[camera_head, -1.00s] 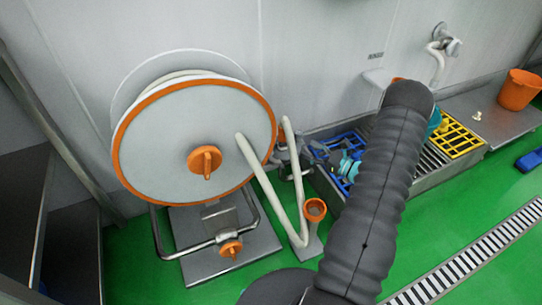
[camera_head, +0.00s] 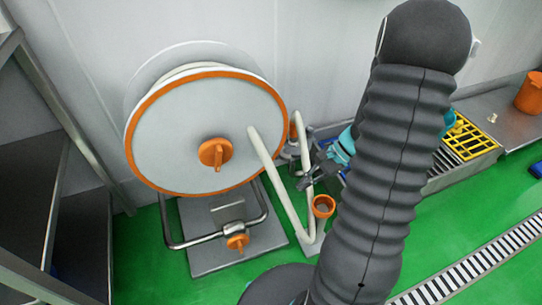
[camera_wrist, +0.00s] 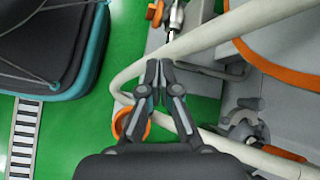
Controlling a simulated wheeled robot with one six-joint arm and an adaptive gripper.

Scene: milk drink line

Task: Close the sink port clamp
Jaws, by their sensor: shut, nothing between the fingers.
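The sink port clamp appears to be the grey metal fitting (camera_head: 291,150) on the wall side of the hose, between the reel and the sink. In the wrist view a grey fitting with a lever-like part (camera_wrist: 243,128) lies right of my fingers, partly behind the pale hose. I cannot tell whether its lever is open or closed. My gripper (camera_head: 306,184) is shut and empty, beside the hose and above the orange holder. In the wrist view my gripper (camera_wrist: 158,68) has its fingertips together, apart from the clamp, with the hose passing beyond them.
The large hose reel (camera_head: 170,130) stands left, its pale hose (camera_head: 272,175) looping down near my gripper. An orange cup-like holder (camera_head: 323,206) stands below. The yellow rack (camera_head: 470,143) is at the sink, right. Open green floor (camera_head: 440,215) lies in front.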

